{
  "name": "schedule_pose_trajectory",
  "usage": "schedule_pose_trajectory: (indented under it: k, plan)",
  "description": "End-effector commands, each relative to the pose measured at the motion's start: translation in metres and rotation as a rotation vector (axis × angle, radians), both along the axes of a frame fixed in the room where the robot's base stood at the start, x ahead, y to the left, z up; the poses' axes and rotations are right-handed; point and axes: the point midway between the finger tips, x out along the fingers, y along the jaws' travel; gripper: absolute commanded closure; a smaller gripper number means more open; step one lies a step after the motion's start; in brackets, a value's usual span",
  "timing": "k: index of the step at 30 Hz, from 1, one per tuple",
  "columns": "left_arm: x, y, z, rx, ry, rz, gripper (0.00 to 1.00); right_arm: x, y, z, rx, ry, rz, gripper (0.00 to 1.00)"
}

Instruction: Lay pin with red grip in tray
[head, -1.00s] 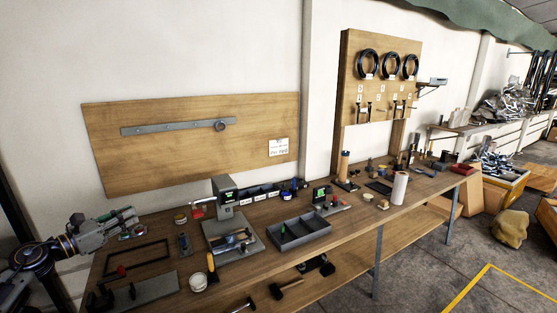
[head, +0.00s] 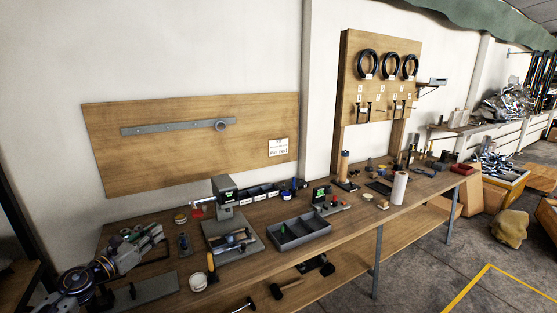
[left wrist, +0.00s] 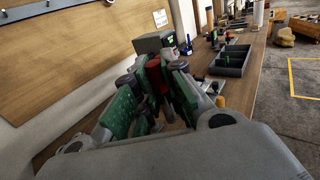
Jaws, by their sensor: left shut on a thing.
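My left gripper (head: 148,236) is low over the left end of the bench. In the left wrist view its green-padded fingers (left wrist: 162,82) are shut on a red piece, the grip of the pin (left wrist: 154,74). The rest of the pin is mostly hidden between the fingers, and I cannot make out the pin in the head view. The grey tray with dividers (head: 298,232) lies on the bench to the right, well apart from the gripper. It also shows in the left wrist view (left wrist: 230,71). My right gripper is not in view.
A grey press-like device (head: 226,202) on a base plate stands between the gripper and the tray. A small white-topped pot (head: 198,282) and a grey plate (head: 150,287) lie near the front edge. A green-screened device (head: 320,196) stands behind the tray.

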Motion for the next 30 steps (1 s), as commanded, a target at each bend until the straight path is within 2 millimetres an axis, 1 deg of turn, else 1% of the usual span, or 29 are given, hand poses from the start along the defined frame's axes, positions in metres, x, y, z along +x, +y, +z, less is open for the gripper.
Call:
schedule_pose_trajectory:
  k: [3,10,20,30]
  plan:
    - [0.0,-0.015,-0.015,0.0,0.001,0.028,1.0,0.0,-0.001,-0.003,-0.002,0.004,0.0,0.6]
    - [-0.001,-0.039,-0.041,0.001,0.001,0.083,1.0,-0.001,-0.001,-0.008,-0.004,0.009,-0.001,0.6]
    - [-0.007,-0.068,-0.067,-0.001,0.0,0.146,1.0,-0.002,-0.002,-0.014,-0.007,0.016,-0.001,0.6]
    - [-0.019,-0.1,-0.094,-0.003,0.002,0.216,1.0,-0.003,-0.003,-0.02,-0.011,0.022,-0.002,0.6]
